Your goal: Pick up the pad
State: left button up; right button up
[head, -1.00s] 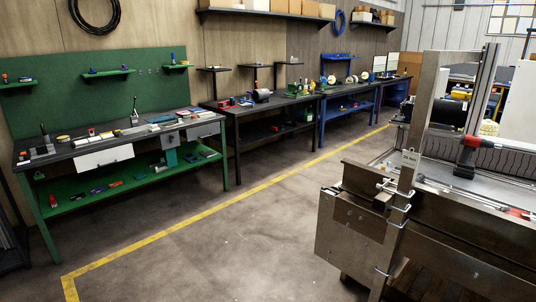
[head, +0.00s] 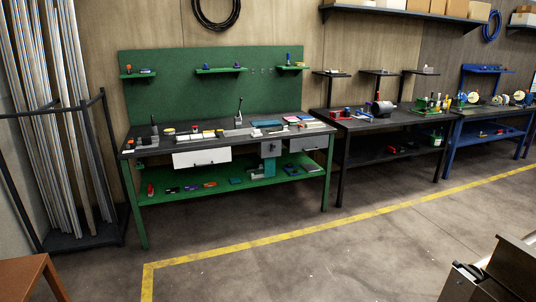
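I cannot tell for sure which item is the pad. Several small flat items lie on the dark top of the green workbench (head: 150,150). Among them are a teal flat piece (head: 267,123), a pinkish flat piece (head: 291,119) and small yellow-topped pieces (head: 208,134). They are too small to name with certainty. Neither of my grippers is in view.
A yellow floor line (head: 290,234) runs in front of the benches, with clear concrete floor around it. A rack of metal bars (head: 60,120) stands at left. A brown table corner (head: 30,275) is lower left, and a metal conveyor part (head: 510,270) lower right.

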aim_at(257, 133)
jog(key=i+j+u, duration=0.1)
jog(key=i+u, duration=0.25)
jog(key=i, duration=1.15)
